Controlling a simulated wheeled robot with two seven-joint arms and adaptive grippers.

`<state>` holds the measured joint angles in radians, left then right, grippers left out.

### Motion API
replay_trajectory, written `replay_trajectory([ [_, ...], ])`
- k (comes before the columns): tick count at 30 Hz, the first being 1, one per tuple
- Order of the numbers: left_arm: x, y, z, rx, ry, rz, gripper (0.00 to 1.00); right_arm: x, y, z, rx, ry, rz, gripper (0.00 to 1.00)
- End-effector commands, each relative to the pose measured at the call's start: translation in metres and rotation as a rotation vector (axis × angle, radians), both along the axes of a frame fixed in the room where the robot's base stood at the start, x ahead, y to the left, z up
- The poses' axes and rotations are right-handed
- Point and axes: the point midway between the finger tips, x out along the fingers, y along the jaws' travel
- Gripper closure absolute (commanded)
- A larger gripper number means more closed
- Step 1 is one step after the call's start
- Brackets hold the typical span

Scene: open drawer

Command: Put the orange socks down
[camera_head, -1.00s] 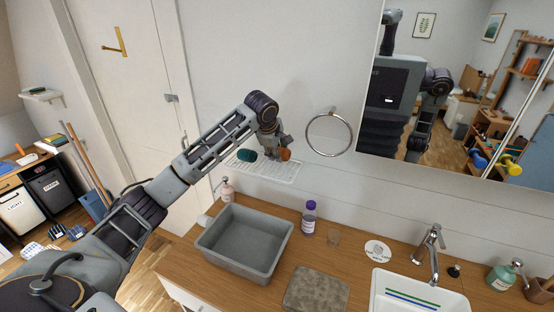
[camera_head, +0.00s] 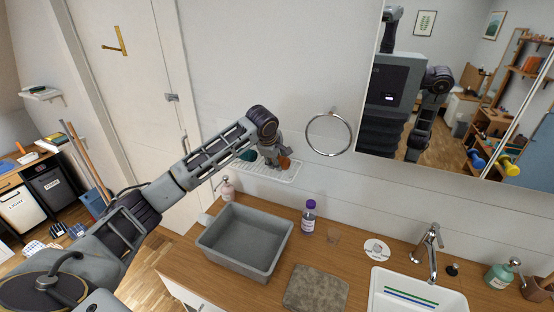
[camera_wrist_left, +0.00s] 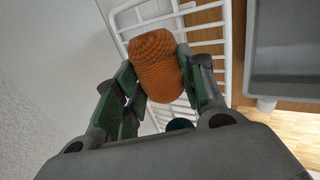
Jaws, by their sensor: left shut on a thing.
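The orange socks (camera_wrist_left: 155,65) are a rolled bundle with a ribbed knit. My left gripper (camera_head: 281,160) is shut on them, with a finger on each side in the left wrist view (camera_wrist_left: 158,82). In the head view the orange socks (camera_head: 285,163) show as a small patch at the fingertips, over the right part of the white wire rack (camera_head: 289,180) on the wall. The rack also shows behind the socks in the left wrist view (camera_wrist_left: 215,18). I cannot tell whether the socks touch the rack. My right gripper is not in view.
A dark teal object (camera_head: 247,155) sits on the rack's left part, partly behind my arm. Below are a grey basin (camera_head: 210,262), a pink soap bottle (camera_head: 227,190) and a purple-capped bottle (camera_head: 308,218). A metal towel ring (camera_head: 349,134) hangs to the right.

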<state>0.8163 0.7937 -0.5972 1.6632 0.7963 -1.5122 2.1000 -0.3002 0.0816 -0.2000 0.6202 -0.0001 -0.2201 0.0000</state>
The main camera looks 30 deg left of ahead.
Motion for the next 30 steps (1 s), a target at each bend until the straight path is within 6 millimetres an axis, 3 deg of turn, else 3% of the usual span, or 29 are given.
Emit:
replay_trajectory([
  [8, 0.0000, -0.0002, -0.0026, 0.000, 0.001, 0.000, 0.84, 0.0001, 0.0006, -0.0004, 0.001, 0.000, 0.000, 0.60],
  [9, 0.0000, -0.0001, -0.0028, 0.000, 0.000, 0.000, 0.58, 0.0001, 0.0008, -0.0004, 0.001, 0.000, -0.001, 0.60],
  [14, 0.0000, -0.0001, -0.0025, 0.000, 0.000, 0.000, 0.39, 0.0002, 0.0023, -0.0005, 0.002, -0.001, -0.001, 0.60],
  [30, -0.0020, -0.0005, 0.0045, -0.001, -0.002, 0.000, 0.39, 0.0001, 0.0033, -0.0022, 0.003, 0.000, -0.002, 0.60],
])
